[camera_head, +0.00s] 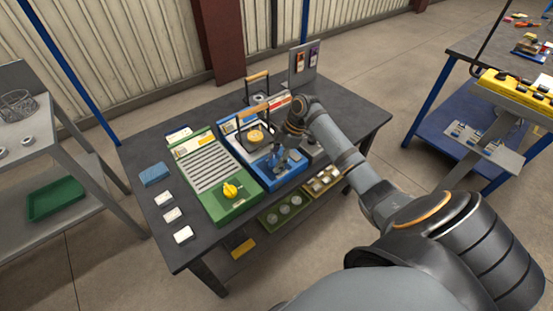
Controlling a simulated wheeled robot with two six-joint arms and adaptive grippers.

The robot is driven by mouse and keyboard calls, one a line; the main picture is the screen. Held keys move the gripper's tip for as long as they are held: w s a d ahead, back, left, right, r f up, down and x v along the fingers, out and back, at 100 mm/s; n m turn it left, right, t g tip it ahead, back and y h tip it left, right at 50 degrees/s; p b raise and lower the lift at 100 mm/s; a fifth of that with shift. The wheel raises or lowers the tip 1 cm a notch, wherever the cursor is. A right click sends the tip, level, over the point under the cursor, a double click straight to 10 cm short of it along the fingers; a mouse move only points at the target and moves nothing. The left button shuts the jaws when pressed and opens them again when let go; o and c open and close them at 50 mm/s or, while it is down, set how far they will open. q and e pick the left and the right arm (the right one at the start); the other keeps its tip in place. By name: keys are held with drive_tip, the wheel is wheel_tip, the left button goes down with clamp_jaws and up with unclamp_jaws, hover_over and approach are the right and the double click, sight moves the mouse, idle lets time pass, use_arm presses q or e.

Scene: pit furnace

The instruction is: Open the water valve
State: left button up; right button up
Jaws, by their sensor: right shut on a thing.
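A blue-framed panel (258,176) lies on the dark workbench, with a round yellow-topped part (255,135) near its middle. My right arm reaches in from the lower right. My right gripper (279,158) is over the right part of this blue panel, pointing down, and is shut on a small part there, which I take to be the water valve. The fingers hide most of that part, so I cannot tell how far it is turned. My left gripper is not in view.
A green panel (215,180) with a yellow knob (231,190) lies left of the blue one. White blocks and a blue block (155,175) stand at the bench's left. An upright plate (303,62) rises behind. Bare bench top (358,118) shows at right.

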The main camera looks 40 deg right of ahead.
drive_tip(key=shift+r+p, duration=0.15)
drive_tip(key=shift+p, duration=0.4)
drive_tip(key=m+p, duration=0.2)
drive_tip(key=p, duration=0.2)
drive_tip(key=m+t+h+p, duration=0.1)
drive_tip(key=m+p, duration=0.2)
drive_tip(key=p, duration=0.1)
drive_tip(key=m+t+h+p, duration=0.1)
drive_tip(key=m+p, duration=0.2)
drive_tip(key=p, duration=0.1)
drive_tip(key=shift+s+a+r, duration=0.1)
drive_tip(key=shift+s+a, duration=0.15)
drive_tip(key=shift+f+m+t+h+p, duration=0.25)
drive_tip(key=shift+m+t+h+p, duration=0.2)
drive_tip(key=shift+m+p, duration=0.75)
drive_tip(key=o, duration=0.9)
drive_tip(key=v, duration=1.2)
